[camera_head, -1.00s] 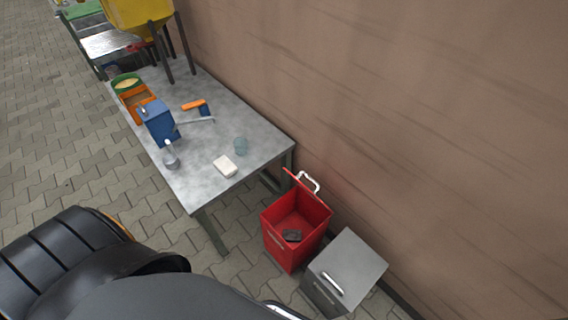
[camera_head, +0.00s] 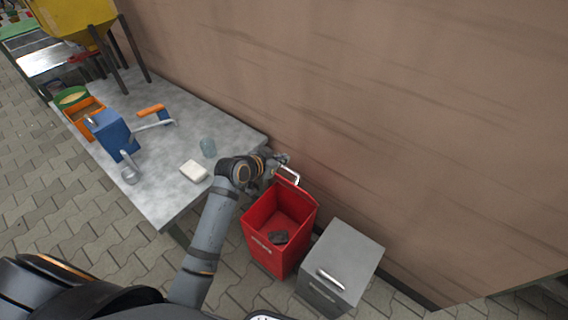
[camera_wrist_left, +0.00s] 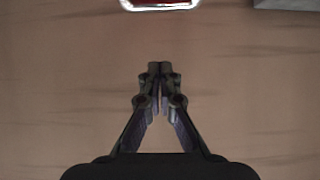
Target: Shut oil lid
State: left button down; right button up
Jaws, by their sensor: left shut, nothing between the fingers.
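A red bin (camera_head: 262,250) stands on the paving beside the table, its lid raised at the back side toward the wall. A pale handle (camera_head: 291,173) on the raised lid shows just past my left gripper. A dark crumpled thing (camera_head: 278,237) lies inside the bin. My left gripper (camera_head: 284,158) is shut and empty, above and beside the lid handle; I cannot tell whether it touches. In the left wrist view its fingertips (camera_wrist_left: 160,68) meet in front of the wall, and a red and pale piece (camera_wrist_left: 160,4) is cut by the top edge. My right gripper is out of view.
A grey bin (camera_head: 351,258) with its lid down stands right of the red bin. The brown wall (camera_head: 400,120) rises close behind.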

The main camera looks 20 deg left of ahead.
aim_at(289, 170)
pick_arm(q)
jog(key=w+f, duration=0.1)
jog(key=f, duration=0.1)
jog(key=w+d+f, duration=0.1)
jog(key=f, duration=0.1)
jog(key=w+f, duration=0.2)
jog(key=shift+w+d+f+b, duration=0.1)
jog(key=shift+d+f+b, duration=0.2)
jog(key=shift+d+b, duration=0.1)
jog(key=shift+s+a+f, duration=0.2)
jog(key=shift+s, duration=0.2)
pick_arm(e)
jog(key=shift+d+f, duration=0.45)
pick_arm(q)
jog(key=shift+f, duration=0.1)
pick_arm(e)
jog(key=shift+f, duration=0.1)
